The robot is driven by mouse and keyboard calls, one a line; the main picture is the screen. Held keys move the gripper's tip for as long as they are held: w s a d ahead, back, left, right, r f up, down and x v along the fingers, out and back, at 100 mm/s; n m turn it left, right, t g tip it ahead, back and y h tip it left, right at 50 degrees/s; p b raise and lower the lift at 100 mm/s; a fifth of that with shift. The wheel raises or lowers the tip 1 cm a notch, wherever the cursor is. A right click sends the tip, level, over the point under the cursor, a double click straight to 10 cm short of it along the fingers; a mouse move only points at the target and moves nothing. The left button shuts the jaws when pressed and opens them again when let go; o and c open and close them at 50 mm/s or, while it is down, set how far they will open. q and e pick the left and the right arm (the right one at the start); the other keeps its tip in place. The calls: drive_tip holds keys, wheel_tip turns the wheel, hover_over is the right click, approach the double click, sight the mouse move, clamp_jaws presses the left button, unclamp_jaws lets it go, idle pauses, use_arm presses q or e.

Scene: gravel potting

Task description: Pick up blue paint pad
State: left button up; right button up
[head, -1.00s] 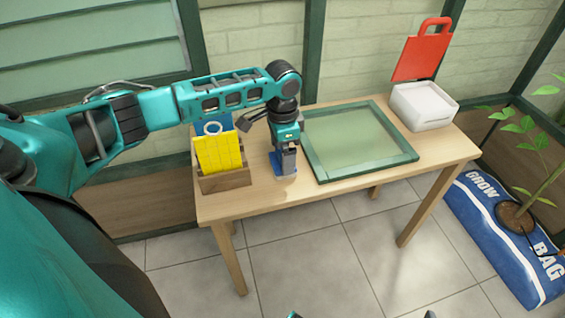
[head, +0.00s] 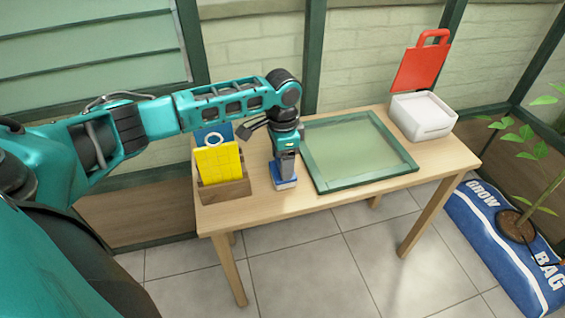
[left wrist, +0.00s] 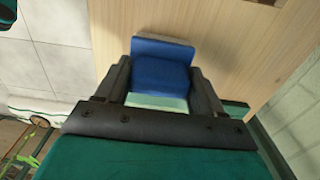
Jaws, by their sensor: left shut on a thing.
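The blue paint pad (head: 284,184) is at the front of the wooden table, between the wooden holder and the green-framed panel. It has a pale lower edge. My left gripper (head: 284,175) points down and is shut on it. In the left wrist view the blue pad (left wrist: 162,72) sits between the two dark fingers, with a pale green part nearer the palm. Whether the pad touches the table or is slightly above it, I cannot tell. My right gripper is not in view.
The wooden holder (head: 226,191) with yellow (head: 218,163) and blue cards stands close on the left. The green-framed panel (head: 405,170) lies to the right on the table (head: 330,201). A white box (head: 422,117) with a raised red lid (head: 422,68) stands at the right rear.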

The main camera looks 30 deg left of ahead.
use_arm(q)
wheel_tip(320, 180, up, 20)
drive_tip(key=p, duration=0.5)
drive_tip(key=shift+f, duration=0.25)
drive_tip(key=o, duration=0.5)
drive_tip(key=c, duration=0.4)
